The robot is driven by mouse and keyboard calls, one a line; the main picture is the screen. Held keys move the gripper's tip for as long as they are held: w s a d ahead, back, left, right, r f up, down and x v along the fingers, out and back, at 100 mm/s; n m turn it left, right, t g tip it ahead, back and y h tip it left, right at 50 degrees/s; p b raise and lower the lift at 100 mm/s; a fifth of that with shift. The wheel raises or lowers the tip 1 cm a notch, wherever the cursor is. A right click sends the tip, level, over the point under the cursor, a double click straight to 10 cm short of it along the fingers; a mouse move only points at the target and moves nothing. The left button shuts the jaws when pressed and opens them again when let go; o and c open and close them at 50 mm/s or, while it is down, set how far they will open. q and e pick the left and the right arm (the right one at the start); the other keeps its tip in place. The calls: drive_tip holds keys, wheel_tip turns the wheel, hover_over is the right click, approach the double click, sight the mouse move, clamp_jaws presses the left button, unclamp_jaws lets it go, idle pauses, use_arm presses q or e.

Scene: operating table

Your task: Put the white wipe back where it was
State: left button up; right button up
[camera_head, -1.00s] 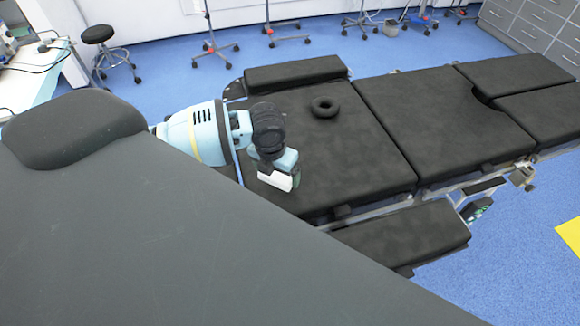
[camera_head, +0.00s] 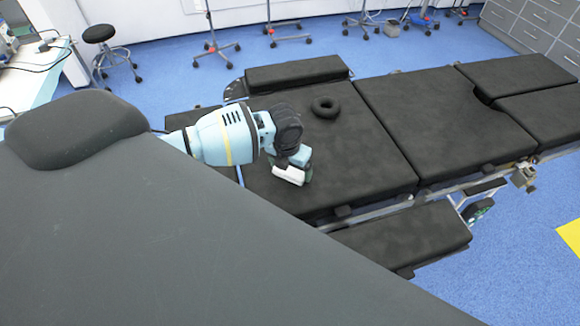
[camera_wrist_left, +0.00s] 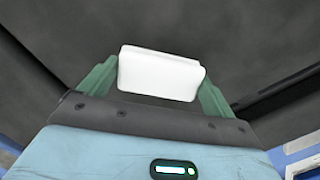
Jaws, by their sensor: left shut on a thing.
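The white wipe (camera_wrist_left: 160,74) is a small white block with rounded edges. In the left wrist view it sits between the two green fingers of my left gripper (camera_wrist_left: 158,84), which is shut on it. In the head view the wipe (camera_head: 289,175) shows at the end of my left gripper (camera_head: 297,172), over the near left part of the black operating table (camera_head: 340,165). I cannot tell whether the wipe touches the table pad. My right gripper is not in view.
A black ring cushion (camera_head: 325,107) lies on the table beyond my left arm. A raised black pad (camera_head: 295,74) is at the far edge, and a lower side pad (camera_head: 405,237) at the near edge. The table surface right of the gripper is clear.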

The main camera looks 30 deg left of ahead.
sight(287, 174)
use_arm(q)
drive_tip(key=shift+f, duration=0.1)
drive_tip(key=shift+f, duration=0.15)
drive_tip(key=o, duration=0.8)
drive_tip(key=shift+c, duration=0.2)
wheel_tip(287, 174, up, 12)
drive_tip(key=s, duration=0.2)
drive_tip(key=shift+p, duration=0.4)
drive_tip(key=shift+d, duration=0.1)
